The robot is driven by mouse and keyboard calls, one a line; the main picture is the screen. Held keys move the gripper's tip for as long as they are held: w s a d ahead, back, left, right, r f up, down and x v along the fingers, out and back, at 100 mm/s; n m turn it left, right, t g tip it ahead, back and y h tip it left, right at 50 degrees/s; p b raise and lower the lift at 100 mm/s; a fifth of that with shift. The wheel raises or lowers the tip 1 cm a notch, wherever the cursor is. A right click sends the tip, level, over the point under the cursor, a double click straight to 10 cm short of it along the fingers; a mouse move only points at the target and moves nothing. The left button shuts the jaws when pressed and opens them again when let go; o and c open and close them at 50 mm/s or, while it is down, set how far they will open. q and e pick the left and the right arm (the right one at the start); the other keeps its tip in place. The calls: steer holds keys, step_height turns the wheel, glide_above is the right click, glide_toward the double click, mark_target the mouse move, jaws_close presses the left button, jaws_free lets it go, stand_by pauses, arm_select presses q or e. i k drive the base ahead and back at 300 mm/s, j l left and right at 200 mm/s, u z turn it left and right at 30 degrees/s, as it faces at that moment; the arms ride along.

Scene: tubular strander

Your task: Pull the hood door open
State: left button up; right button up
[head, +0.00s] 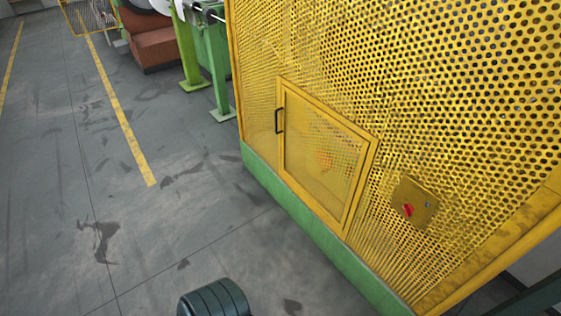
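The hood door (321,157) is a small framed yellow mesh door set in the large yellow perforated hood (430,80). It looks shut, flush with the hood wall. Its dark handle (279,121) is a short upright bar at the door's left edge. An orange round shape shows dimly through the mesh. Neither of my grippers is in the head view, and nothing touches the handle.
A green base (290,215) runs along the hood's foot. A plate with a red switch (408,210) sits right of the door. A dark ribbed rounded object (213,299) shows at the bottom edge. Green machine legs (215,85) stand behind. The grey floor at left is clear.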

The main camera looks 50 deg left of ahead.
mark_target(286, 91)
steer(key=u, duration=1.5)
